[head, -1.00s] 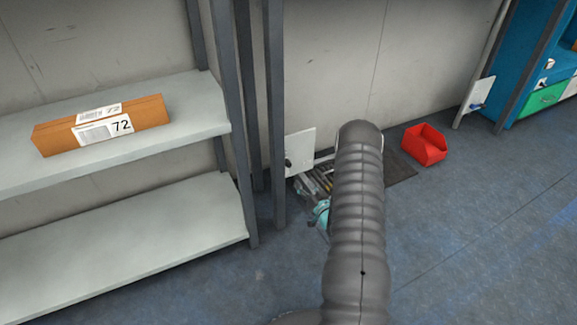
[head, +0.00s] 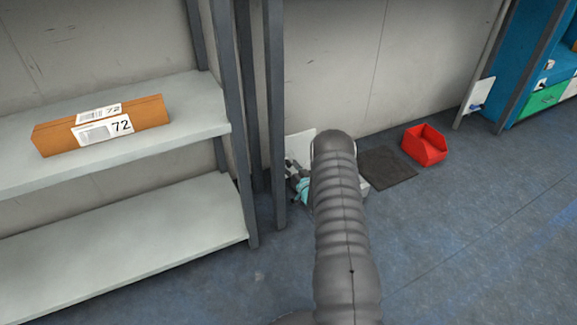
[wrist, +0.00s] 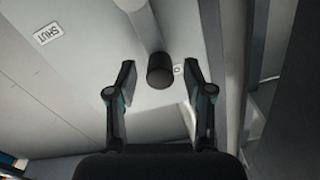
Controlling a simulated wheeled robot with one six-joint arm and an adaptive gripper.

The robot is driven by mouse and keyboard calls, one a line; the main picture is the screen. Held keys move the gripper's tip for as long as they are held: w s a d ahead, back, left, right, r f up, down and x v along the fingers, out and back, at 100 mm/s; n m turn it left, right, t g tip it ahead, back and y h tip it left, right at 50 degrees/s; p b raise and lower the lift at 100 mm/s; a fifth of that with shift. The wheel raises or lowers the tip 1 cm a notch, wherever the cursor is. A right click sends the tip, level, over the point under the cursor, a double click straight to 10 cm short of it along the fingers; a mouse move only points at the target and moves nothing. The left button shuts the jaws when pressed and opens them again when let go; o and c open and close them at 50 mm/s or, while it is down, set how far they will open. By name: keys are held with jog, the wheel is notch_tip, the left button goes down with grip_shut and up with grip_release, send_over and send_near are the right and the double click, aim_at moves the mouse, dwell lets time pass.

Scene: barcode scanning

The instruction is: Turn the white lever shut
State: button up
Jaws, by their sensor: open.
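In the wrist view a pale, white-grey lever bar (wrist: 146,28) ends in a dark round knob (wrist: 160,71). My gripper (wrist: 158,72) is open, with one finger on each side of the knob. I cannot tell whether either finger touches it. A label reading SHUT (wrist: 49,33) is at the upper left; another mark, partly hidden, is just right of the knob. In the head view the white panel (head: 303,141) stands by the shelf post, with my gripper (head: 294,176) in front of it, partly hidden by my arm. The lever is not clear there.
A grey shelf (head: 120,215) with an orange box marked 72 (head: 145,112) stands at the left. A dark post (head: 275,130) is close beside the panel. A dark floor mat (head: 388,167) and a red bin (head: 425,146) are to the right. Floor at the right is open.

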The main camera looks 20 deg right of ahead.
jog(key=shift+w, duration=0.35)
grip_shut()
